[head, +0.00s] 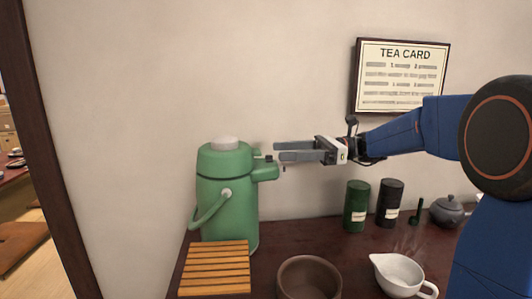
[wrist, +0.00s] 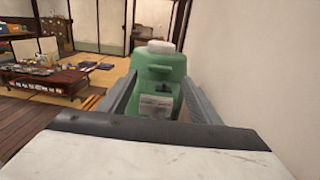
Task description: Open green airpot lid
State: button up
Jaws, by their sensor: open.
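The green airpot (head: 226,205) stands upright on the dark counter at the left in the head view. Its green lid (head: 226,157) looks shut and has a pale round button (head: 225,142) on top. A spout (head: 266,172) juts to the right, with a small dark part on top of it. My gripper (head: 276,152) is open and points left, its fingertips by the spout at lid height. In the wrist view, the airpot (wrist: 160,68) shows between the two spread fingers (wrist: 160,95). I cannot tell whether the fingers touch it.
A slatted wooden board (head: 215,268) and a brown bowl (head: 309,278) are in front of the airpot. A green canister (head: 356,206), a black canister (head: 390,203), a white pouring bowl (head: 400,276) and a grey teapot (head: 447,211) are to the right. The wall is close behind.

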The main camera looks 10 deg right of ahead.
aim_at(266, 162)
jog(key=shift+s+a, duration=0.1)
jog(key=shift+a, duration=2.95)
jog(key=shift+c, duration=0.4)
